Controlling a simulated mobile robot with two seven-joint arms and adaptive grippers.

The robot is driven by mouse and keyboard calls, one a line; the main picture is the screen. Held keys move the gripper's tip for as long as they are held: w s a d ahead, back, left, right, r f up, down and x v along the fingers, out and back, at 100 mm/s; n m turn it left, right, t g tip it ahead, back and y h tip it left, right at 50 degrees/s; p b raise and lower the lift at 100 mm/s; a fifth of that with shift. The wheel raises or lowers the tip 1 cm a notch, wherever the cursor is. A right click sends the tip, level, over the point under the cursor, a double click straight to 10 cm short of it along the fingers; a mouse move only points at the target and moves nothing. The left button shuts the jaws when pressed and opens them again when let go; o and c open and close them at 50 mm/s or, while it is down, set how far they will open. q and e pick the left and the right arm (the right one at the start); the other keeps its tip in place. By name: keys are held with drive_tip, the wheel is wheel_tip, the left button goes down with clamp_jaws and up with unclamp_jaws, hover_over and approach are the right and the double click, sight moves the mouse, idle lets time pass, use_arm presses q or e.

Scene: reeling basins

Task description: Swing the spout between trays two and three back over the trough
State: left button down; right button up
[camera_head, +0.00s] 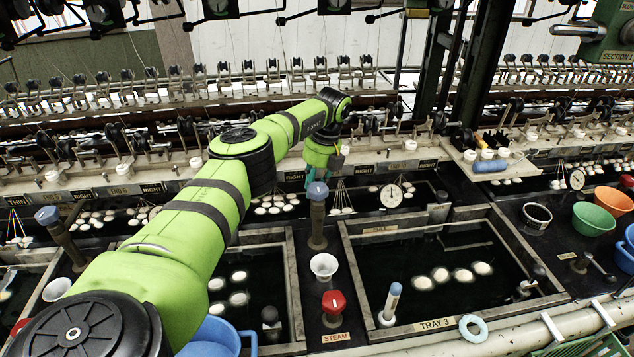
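The spout (317,215) between trays two and three looks like an upright dark post with a blue-grey cap, behind the red steam knob; I cannot make out which way its outlet points. My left gripper (322,172) points down just behind and above the cap. Its teal fingertips are small and partly hidden, so I cannot tell whether they touch the post or are open. The tray 3 basin (345,262) is right of the post, and the basin (293,290) on its left is partly hidden by my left arm. My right gripper is not in view.
A white cup (323,266) and red steam knob (334,302) stand in front of the post. Green (592,219) and orange (614,200) bowls are at right. A blue bucket (212,338) is at the front.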

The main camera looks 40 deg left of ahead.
use_arm(q)
drive_tip(key=shift+s, duration=0.1)
idle(0.4)
drive_tip(key=c, duration=1)
unclamp_jaws()
wheel_tip(320, 180, up, 12)
drive_tip(key=w+d, duration=0.1)
drive_tip(key=shift+w+d+f, duration=0.15)
drive_tip(key=shift+w+d, duration=0.05)
drive_tip(key=shift+w, duration=0.15)
